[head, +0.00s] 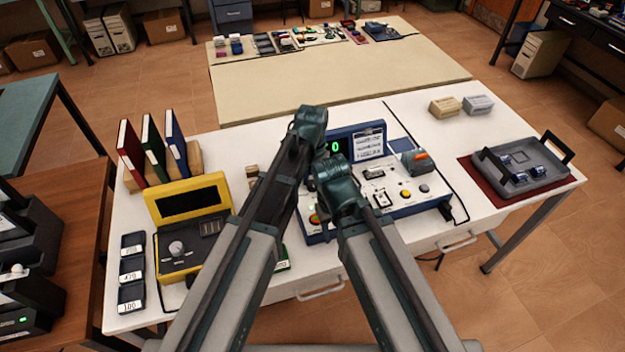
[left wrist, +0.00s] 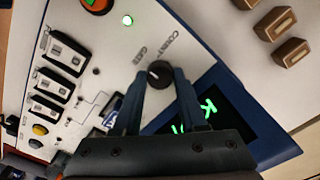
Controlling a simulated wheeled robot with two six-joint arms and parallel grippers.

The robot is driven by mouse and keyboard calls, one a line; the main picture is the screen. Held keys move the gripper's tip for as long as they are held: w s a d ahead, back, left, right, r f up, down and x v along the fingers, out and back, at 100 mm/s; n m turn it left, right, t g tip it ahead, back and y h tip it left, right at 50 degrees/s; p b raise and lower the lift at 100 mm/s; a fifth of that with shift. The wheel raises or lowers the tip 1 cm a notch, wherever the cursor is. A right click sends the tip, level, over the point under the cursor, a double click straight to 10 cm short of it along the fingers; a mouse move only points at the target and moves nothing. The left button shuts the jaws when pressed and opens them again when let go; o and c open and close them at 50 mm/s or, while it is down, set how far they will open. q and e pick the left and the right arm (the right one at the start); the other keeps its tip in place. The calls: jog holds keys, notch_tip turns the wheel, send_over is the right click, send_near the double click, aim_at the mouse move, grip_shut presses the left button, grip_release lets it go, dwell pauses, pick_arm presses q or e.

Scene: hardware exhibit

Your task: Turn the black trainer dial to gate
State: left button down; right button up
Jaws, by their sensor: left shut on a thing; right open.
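The trainer (head: 383,198) is a blue-edged console with a white sloped panel, a green-lit display and several switches and buttons. In the left wrist view its black dial (left wrist: 160,72) sits on the white panel (left wrist: 95,75) beside the dark display (left wrist: 215,115). Two printed labels curve around its far side, one reading like GATE and one like COUNT. The dial's pointer is too small to read surely. My left gripper (left wrist: 161,78) is shut on the dial, one finger on each side. In the head view my arms hide the dial. My right gripper (head: 333,182) is open over the trainer's left part.
A yellow-cased instrument (head: 190,215) with a knob stands left of the trainer, close to my left arm. Upright binders (head: 150,150) stand behind it. A grey tray (head: 535,180) lies on a red mat at right. Clear white table lies between the trainer and mat.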

aim_at(312, 184)
pick_arm(q)
jog(key=shift+c, duration=2.2)
grip_release()
jog(key=shift+r, duration=0.1)
pick_arm(e)
jog(key=shift+r, duration=0.15)
pick_arm(q)
notch_tip(312, 184, up, 14)
jog(key=p, duration=1.4)
jog(key=shift+f, duration=0.2)
pick_arm(e)
notch_tip(312, 184, up, 14)
jog(key=shift+f, duration=0.25)
pick_arm(q)
jog(key=s+a+f+b, duration=0.1)
jog(key=s+a, duration=0.2)
jog(key=s, duration=0.5)
jog(key=s+a+f+n+y+b, duration=0.1)
jog(key=s+a+b, duration=0.1)
jog(key=s, duration=0.7)
jog(key=shift+a+f+n, duration=0.3)
jog(key=shift+a+f, duration=0.05)
jog(key=shift+a, duration=0.1)
pick_arm(e)
notch_tip(312, 184, down, 3)
jog(key=shift+r, duration=0.1)
